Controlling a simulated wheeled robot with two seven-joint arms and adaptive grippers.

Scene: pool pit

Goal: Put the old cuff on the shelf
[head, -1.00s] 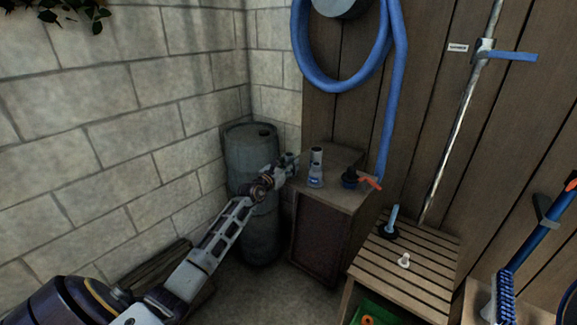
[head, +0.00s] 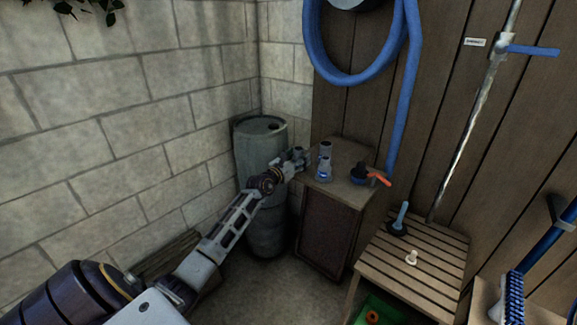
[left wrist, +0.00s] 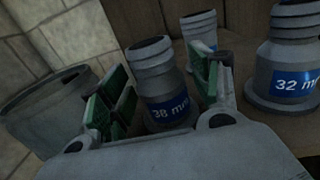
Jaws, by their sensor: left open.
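Several grey hose cuffs stand upright on the wooden cabinet; I cannot tell which is the old one. The cuff with a blue "38 mm" label (left wrist: 165,105) shows between my left gripper's green-padded fingers (left wrist: 158,95) in the left wrist view; contact is not clear. The "32 mm" cuff (left wrist: 290,70) stands to the right and shows in the head view (head: 323,171). Another cuff (left wrist: 200,32) stands behind. In the head view my left gripper (head: 300,157) is open at the cabinet's left edge and largely hides the 38 mm cuff. A slatted wooden shelf (head: 425,275) stands to the right.
A grey barrel (head: 258,150) stands behind my left arm. A black fitting with a red handle (head: 362,174) is on the cabinet (head: 335,205). The slatted shelf holds a blue-handled item (head: 399,222) and a small white part (head: 411,258). A blue hose (head: 403,95) hangs above.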

